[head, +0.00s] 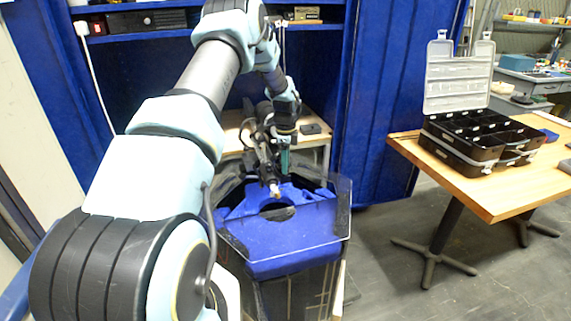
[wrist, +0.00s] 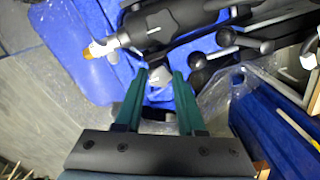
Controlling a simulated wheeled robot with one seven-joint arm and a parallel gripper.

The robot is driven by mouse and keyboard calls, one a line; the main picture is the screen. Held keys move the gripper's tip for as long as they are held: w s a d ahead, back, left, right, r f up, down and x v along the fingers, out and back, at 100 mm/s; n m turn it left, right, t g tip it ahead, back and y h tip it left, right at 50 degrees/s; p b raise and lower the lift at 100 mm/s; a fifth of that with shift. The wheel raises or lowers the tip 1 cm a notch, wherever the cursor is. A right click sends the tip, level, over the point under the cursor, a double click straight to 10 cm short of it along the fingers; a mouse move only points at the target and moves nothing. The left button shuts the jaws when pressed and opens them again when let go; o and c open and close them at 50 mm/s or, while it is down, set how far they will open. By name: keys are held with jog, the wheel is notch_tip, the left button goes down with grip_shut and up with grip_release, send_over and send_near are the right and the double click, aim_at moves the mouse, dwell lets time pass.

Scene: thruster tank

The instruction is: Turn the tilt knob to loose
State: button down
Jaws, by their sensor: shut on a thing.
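The black thruster (head: 262,150) stands over the blue tank (head: 285,245), its pale-tipped end pointing down toward the tank. In the wrist view its dark body (wrist: 170,18) crosses the top, with a brass-coloured tip (wrist: 97,50) at the left. My gripper (wrist: 160,76) has green fingers closed on a small grey piece, which I take to be the tilt knob (wrist: 160,88); its shape and setting are hard to make out. In the head view my gripper (head: 284,172) is beside the thruster, and the knob is hidden there.
Clear plastic sheeting (head: 342,205) surrounds the tank. A wooden bench (head: 240,125) is close behind. A wooden table (head: 490,197) with an open black case (head: 462,150) stands right. Black rods with rounded ends (wrist: 228,38) lie close to my fingers. Floor between tank and table is free.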

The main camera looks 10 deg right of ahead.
jog(key=shift+n+b, duration=0.3)
jog(key=shift+f+n+b, duration=0.1)
jog(key=shift+n+b, duration=0.35)
jog(key=shift+n, duration=0.05)
jog(key=n+b, duration=0.2)
jog(key=n, duration=0.1)
jog(key=n+b, duration=0.2)
jog(key=n, duration=0.2)
jog(key=n+b, duration=0.1)
jog(key=n, duration=0.2)
jog(key=shift+n+b, duration=0.3)
jog(key=shift+b, duration=0.05)
jog(key=n+b, duration=0.1)
jog(key=n, duration=1)
jog(key=shift+n+b, duration=0.3)
jog(key=shift+n, duration=0.1)
